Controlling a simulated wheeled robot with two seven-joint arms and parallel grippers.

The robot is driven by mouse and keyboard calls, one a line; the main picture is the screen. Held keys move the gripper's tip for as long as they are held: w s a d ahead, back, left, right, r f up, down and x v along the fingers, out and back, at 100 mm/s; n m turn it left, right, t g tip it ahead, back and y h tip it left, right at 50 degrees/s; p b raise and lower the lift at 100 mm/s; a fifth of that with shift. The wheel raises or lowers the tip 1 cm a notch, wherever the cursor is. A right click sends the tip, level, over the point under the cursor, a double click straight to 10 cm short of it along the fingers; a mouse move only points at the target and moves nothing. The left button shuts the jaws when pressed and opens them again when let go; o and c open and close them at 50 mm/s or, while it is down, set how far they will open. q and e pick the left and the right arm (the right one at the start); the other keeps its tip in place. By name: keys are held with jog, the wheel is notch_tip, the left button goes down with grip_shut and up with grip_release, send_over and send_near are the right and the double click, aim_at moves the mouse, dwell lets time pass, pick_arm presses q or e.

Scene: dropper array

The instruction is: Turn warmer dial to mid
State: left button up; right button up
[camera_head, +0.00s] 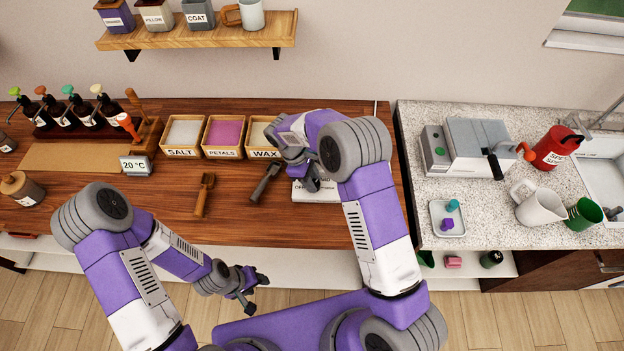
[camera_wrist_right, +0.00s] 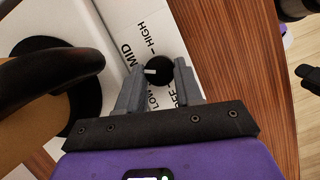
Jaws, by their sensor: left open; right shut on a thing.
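The warmer (camera_head: 330,194) is a white box on the wooden counter, largely hidden by my right arm in the head view. Its white panel (camera_wrist_right: 133,15) shows HIGH, MID, LOW and OFF marks in the right wrist view. The dial (camera_wrist_right: 160,69) is a small black knob with a white pointer. The pointer faces left in that view, roughly toward the MID to LOW side. My right gripper (camera_wrist_right: 158,84) is shut on the dial, one finger on each side; it also shows in the head view (camera_head: 312,182). My left gripper (camera_head: 257,290) is open and empty, in front of the counter.
A dark-handled tool (camera_head: 265,182) and a wooden scoop (camera_head: 204,194) lie left of the warmer. The WAX box (camera_head: 264,153) stands behind. A black round plate (camera_wrist_right: 88,100) lies beside the panel, partly covered by a black curved part (camera_wrist_right: 50,65).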

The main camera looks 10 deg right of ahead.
dwell(0.3)
jog(key=o, duration=1)
jog(key=shift+o, duration=0.2)
